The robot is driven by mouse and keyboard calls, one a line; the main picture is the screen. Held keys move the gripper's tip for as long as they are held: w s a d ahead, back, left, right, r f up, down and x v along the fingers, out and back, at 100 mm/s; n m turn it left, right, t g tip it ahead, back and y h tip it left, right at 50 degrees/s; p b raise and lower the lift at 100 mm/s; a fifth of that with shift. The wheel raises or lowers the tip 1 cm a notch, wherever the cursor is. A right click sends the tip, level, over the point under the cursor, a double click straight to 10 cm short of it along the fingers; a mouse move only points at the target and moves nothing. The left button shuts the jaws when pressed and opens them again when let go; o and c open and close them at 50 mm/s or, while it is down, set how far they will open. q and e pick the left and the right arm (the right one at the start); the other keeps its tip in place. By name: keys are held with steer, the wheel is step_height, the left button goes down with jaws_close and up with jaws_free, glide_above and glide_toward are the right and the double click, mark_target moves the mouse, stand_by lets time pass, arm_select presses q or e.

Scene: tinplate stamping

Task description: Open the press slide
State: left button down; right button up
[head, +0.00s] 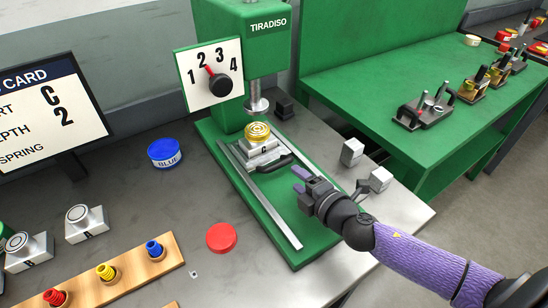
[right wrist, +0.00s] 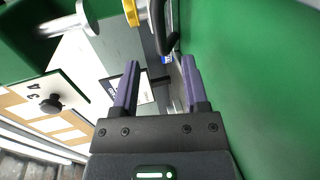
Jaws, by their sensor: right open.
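The green press (head: 240,45) labelled TIRADISO stands at the upper middle of the head view. Its slide carries a grey die block (head: 262,158) marked C, topped by a gold disc (head: 257,132), below the press ram (head: 257,104). The slide's black handle (head: 278,168) is on the near side of the block, between metal rails (head: 262,205). My right gripper (head: 299,180) is open and empty, just right of the handle and apart from it. In the right wrist view its two purple fingers (right wrist: 159,70) point towards a dark curved bar (right wrist: 163,32), apparently the handle. My left gripper is not in view.
A dial (head: 222,84) numbered 1 to 4 is on the press. Small grey blocks (head: 352,151) stand right of the slide. The rails' near end is clear.

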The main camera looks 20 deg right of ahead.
mark_target(280, 162)
steer(key=b+x, duration=0.1)
steer(key=x, duration=0.7)
steer(key=shift+w, duration=0.1)
jaws_close()
stand_by(1.1)
